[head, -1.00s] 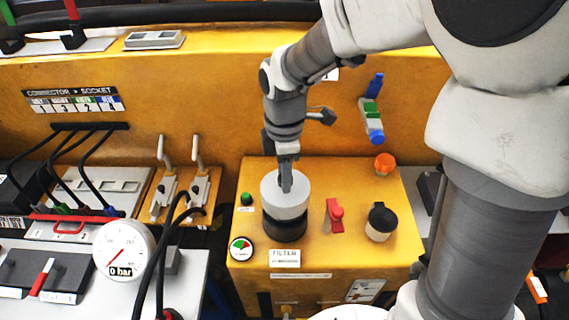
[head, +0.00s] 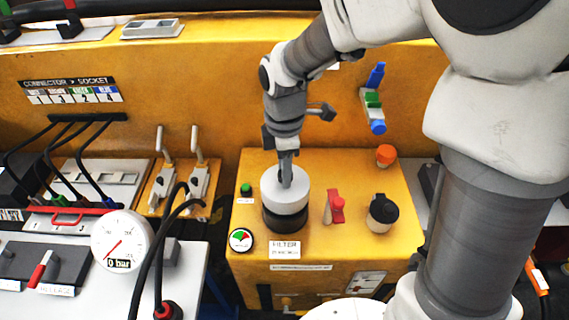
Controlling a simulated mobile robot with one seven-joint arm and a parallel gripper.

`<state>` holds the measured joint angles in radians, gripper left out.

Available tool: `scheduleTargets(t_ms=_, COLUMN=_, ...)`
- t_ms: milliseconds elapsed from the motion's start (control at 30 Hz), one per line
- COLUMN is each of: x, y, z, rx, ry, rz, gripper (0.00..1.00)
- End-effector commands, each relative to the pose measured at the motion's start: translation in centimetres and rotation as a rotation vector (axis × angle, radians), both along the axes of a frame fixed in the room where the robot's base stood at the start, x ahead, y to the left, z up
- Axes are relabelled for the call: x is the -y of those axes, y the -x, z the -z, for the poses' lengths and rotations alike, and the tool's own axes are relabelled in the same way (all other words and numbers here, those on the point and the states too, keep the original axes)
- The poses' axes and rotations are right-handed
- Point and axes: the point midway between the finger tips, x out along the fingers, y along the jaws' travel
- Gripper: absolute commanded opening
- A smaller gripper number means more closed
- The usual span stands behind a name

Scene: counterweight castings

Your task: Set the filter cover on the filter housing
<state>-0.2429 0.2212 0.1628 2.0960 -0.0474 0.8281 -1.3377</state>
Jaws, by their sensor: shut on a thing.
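The filter cover (head: 285,198) is a light grey, round cap at the middle of the head view. It sits over the black, round filter housing (head: 285,222) on the yellow block, above the FILTER label (head: 285,247). My gripper (head: 286,181) is above the cover, pointing down, and is shut on the top of it. The cover looks upright and in line with the housing. I cannot tell whether the cover's lower edge touches the housing all round. The gripper's fingers are partly hidden against the cover.
A red lever (head: 336,207) and a black-capped white container (head: 382,212) stand right of the housing. A green button (head: 246,189) and a small round gauge (head: 241,240) are at its left. A 0 bar pressure gauge (head: 121,241) and black hoses stand further left.

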Motion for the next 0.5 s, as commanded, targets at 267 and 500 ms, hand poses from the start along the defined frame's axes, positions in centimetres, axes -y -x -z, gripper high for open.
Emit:
scheduleTargets(t_ms=267, x=0.0, y=0.0, z=0.8, rx=0.001, ry=0.000, rz=0.000, gripper=0.00)
scheduleTargets(t_ms=500, x=0.0, y=0.0, z=1.4, rx=0.002, ry=0.000, rz=0.000, gripper=0.00)
